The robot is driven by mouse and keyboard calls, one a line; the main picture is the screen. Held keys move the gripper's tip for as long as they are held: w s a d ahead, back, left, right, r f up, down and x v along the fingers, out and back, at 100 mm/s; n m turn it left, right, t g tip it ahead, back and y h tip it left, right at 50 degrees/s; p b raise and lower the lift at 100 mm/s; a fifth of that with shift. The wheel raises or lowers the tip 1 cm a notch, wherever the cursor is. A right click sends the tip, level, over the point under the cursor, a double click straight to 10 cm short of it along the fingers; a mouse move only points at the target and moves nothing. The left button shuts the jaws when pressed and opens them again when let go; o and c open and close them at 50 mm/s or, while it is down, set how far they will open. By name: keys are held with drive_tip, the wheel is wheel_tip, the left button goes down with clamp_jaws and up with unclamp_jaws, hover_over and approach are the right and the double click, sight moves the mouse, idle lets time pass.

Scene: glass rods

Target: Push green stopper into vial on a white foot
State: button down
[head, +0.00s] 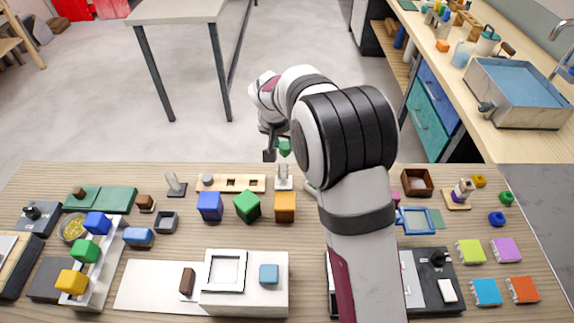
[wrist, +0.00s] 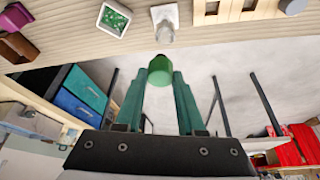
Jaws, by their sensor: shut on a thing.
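The green stopper (head: 285,147) is held at the tips of my gripper (head: 277,150), beyond the back row of things on the table. In the wrist view the stopper (wrist: 160,72) sits between the two green fingers of my gripper (wrist: 160,82). The vial on a white foot (head: 284,178) stands upright at the table's back edge, below the stopper in the head view. In the wrist view the vial (wrist: 165,24) shows just past the stopper, with its edges blurred. The stopper looks apart from the vial. My arm hides the table to the right of it.
A wooden strip with holes (head: 231,183) lies left of the vial. An orange cube (head: 285,207), a green block (head: 247,206) and a blue block (head: 209,206) stand in front. A brown open box (head: 417,183) is right of my arm.

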sight(282, 154)
drive_tip(key=shift+w+a+f, duration=0.1)
drive_tip(key=shift+w+a, duration=0.1)
drive_tip(key=shift+a, duration=0.05)
drive_tip(key=shift+f, duration=2.75)
drive_tip(key=shift+f, duration=0.55)
drive_tip(key=c, duration=0.8)
unclamp_jaws()
drive_tip(key=v, duration=1.1)
